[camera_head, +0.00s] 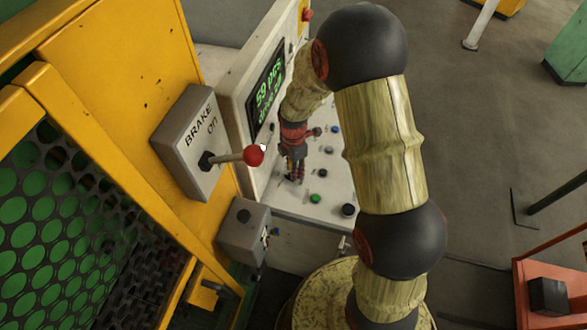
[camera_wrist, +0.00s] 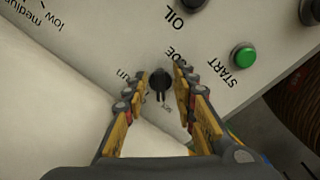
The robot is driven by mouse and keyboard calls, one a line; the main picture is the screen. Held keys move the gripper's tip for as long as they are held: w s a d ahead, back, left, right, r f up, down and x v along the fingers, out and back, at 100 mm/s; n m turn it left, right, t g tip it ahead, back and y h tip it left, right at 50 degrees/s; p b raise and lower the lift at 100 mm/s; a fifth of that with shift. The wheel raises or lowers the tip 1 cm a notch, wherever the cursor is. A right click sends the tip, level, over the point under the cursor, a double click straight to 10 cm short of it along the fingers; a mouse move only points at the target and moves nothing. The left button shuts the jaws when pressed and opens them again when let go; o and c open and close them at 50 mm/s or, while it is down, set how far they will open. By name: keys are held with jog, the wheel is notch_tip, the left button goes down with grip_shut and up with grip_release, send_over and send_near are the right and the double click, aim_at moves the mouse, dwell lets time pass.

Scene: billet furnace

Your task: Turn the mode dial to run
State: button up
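The mode dial (camera_wrist: 160,80) is a small black knob on the pale panel, near the middle of the wrist view. A narrow dark part of it points down in the picture, near a small label I cannot read. A label ending in "un" is to its left; the "MODE" lettering is partly hidden by my right finger. My gripper (camera_wrist: 161,76) is open, with one finger on each side of the dial; I cannot tell whether they touch it. In the head view my gripper (camera_head: 293,172) is over the control panel (camera_head: 283,203), and the dial cannot be made out.
A green START button (camera_wrist: 243,56) and a dark OIL button (camera_wrist: 193,4) are close by on the panel. In the head view a brake lever with a red ball (camera_head: 253,155) sticks out left of my gripper. A lit display (camera_head: 268,88) stands behind.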

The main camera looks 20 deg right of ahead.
jog(key=shift+c, duration=1.2)
jog(key=c, duration=0.4)
grip_shut()
jog(key=shift+m, duration=0.4)
jog(key=m, duration=0.2)
jog(key=shift+s+m, duration=0.1)
jog(key=shift+m, duration=0.3)
jog(key=m, duration=0.4)
jog(key=shift+s+a+m, duration=0.1)
jog(key=shift+s+m, duration=0.1)
jog(key=shift+m, duration=0.1)
jog(key=m, duration=0.5)
jog(key=shift+s+a, duration=0.2)
jog(key=m, duration=0.4)
jog(key=shift+a+r, duration=0.1)
jog(key=shift+a, duration=0.05)
jog(key=shift+m, duration=0.5)
